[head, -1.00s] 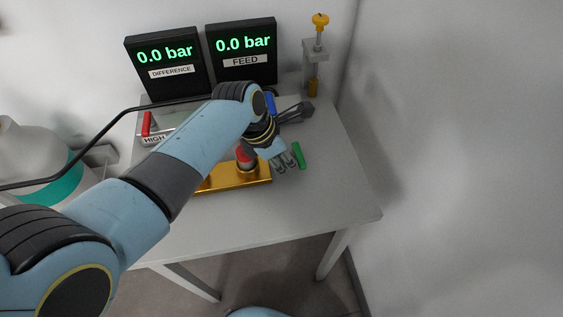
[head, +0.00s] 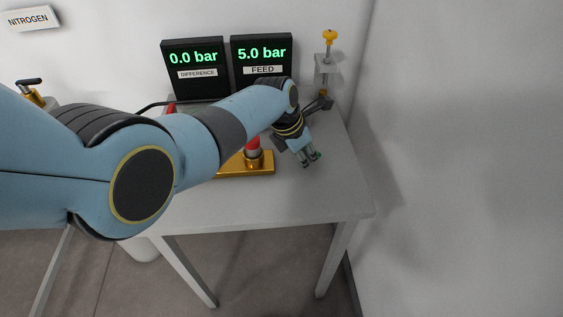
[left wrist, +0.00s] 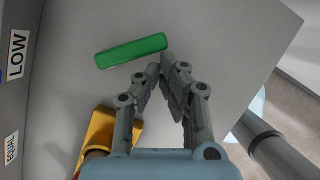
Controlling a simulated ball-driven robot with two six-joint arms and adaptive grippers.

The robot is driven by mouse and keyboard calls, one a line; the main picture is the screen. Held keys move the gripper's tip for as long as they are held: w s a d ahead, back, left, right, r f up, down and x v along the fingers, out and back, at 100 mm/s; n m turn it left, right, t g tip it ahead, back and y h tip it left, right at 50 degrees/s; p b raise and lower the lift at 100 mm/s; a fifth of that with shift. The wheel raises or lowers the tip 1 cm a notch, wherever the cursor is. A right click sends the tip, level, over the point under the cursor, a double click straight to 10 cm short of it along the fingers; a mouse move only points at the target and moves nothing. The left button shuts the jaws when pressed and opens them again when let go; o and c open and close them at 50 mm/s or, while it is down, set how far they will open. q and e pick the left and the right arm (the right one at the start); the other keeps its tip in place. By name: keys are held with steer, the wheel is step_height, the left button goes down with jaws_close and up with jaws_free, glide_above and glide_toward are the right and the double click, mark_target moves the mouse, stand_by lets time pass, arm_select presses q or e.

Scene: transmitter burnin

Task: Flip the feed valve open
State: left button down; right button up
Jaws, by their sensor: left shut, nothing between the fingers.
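The FEED display (head: 262,57) reads 5.0 bar. No part in view carries a readable feed valve label. A green bar-shaped handle (left wrist: 131,50) lies just beyond my left fingertips in the left wrist view. My left gripper (head: 311,158) is shut and empty over the right part of the table. It also shows in the left wrist view (left wrist: 170,62), with its tips close to the green handle; I cannot tell whether they touch. A brass fitting with a black lever (head: 31,92) shows at the far left, partly behind my arm. My right gripper is not in view.
A gold block (head: 262,168) with a red-topped post (head: 252,146) stands left of my gripper. The DIFFERENCE display (head: 194,58) reads 0.0 bar. A yellow-knobbed device (head: 330,38) stands at the back right. The table's front (head: 300,205) is clear. A wall bounds the right.

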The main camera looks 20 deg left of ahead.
arm_select(q)
steer(key=shift+w+d, duration=0.2)
steer(key=shift+d, duration=0.1)
steer(key=shift+w+d, duration=0.35)
steer(key=shift+w, duration=0.05)
steer(key=shift+w+d, duration=0.15)
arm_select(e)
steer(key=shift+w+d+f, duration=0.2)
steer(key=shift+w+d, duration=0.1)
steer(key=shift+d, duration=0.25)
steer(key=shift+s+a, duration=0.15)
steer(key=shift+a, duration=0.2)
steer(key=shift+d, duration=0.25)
